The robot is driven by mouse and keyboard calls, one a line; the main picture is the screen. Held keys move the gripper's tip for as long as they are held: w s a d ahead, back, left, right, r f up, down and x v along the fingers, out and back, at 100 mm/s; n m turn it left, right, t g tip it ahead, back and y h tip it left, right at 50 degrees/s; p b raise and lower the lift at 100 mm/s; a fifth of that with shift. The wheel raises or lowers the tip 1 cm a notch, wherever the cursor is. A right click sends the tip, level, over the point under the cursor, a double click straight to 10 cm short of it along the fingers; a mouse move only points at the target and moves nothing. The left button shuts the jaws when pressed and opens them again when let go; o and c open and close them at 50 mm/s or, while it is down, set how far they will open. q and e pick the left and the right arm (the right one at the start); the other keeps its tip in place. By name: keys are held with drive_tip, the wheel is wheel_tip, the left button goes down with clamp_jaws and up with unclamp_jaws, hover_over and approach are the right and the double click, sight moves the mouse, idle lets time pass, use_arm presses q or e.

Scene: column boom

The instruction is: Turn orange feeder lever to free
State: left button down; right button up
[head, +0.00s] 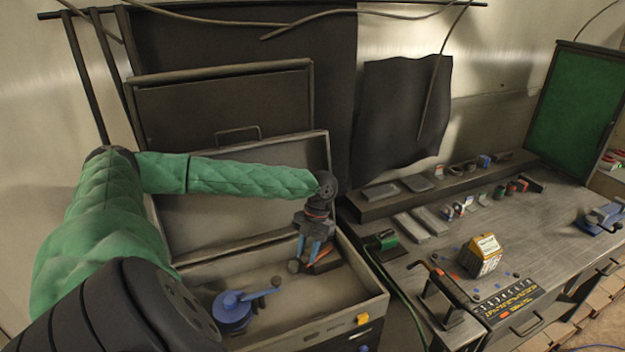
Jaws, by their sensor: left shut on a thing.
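My left gripper (309,255) reaches in from the left on its green-sleeved arm and points down inside the open drawer-like box (275,284). The lever sits on a small dark base at the back right of the box. The fingers hide part of the lever, and its exact angle and any marking for free are too small to tell. My right gripper is out of view.
A blue round device with an arm (231,309) stands in the box to the left. A raised lid stands behind the box.

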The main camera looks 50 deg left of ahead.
use_arm(q)
drive_tip(key=shift+a+r, duration=0.1)
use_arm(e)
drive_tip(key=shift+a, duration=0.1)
use_arm(q)
drive_tip(key=c, duration=1.2)
unclamp_jaws()
drive_tip(key=shift+o, duration=0.3)
drive_tip(key=shift+w+r, duration=0.15)
drive_tip(key=shift+b+v, duration=0.85)
drive_tip(key=shift+v, duration=0.25)
drive_tip(key=shift+b+v, duration=0.75)
drive_tip(key=shift+v, duration=1.8)
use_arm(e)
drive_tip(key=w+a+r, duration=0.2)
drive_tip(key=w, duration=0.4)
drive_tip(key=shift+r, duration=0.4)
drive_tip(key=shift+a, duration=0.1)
